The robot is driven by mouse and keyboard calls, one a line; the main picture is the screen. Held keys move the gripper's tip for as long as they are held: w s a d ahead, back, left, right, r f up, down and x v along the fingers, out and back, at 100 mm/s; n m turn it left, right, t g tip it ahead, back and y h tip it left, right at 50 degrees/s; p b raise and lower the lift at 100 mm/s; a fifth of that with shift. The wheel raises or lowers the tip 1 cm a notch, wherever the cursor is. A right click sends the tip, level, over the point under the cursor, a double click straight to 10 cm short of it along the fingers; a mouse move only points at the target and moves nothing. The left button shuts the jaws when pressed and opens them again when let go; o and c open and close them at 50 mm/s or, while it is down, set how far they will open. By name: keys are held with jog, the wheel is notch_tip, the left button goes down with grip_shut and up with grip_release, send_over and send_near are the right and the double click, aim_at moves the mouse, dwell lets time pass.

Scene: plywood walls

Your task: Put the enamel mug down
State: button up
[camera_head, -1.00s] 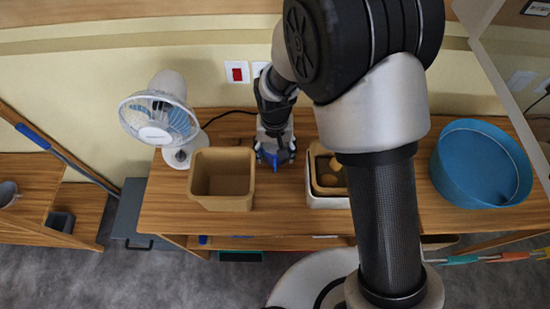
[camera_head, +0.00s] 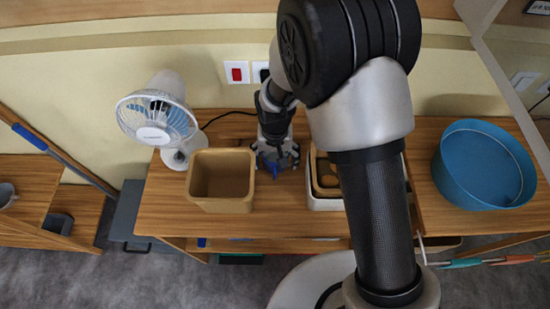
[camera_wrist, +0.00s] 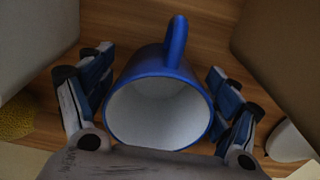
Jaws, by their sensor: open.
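The enamel mug (camera_wrist: 160,100) is blue outside and white inside. In the wrist view it stands on the wooden table, its open mouth toward the camera and its handle at the top of the picture. My gripper (camera_wrist: 160,110) is open, with one finger on each side of the mug and a gap showing on both sides. In the head view my gripper (camera_head: 276,160) is low over the table between the tan bin and the white container. There the mug is mostly hidden, with only a little blue showing under the fingers.
A tan square bin (camera_head: 221,180) stands left of my gripper, and a white container (camera_head: 327,203) with brown contents stands right. A white fan (camera_head: 157,118) is at the back left. A large blue round tub (camera_head: 484,165) is at the right. The table's front strip (camera_head: 280,222) is bare.

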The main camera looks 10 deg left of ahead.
notch_tip(320, 180, up, 12)
jog(key=p, duration=0.4)
jog(key=shift+r, duration=0.2)
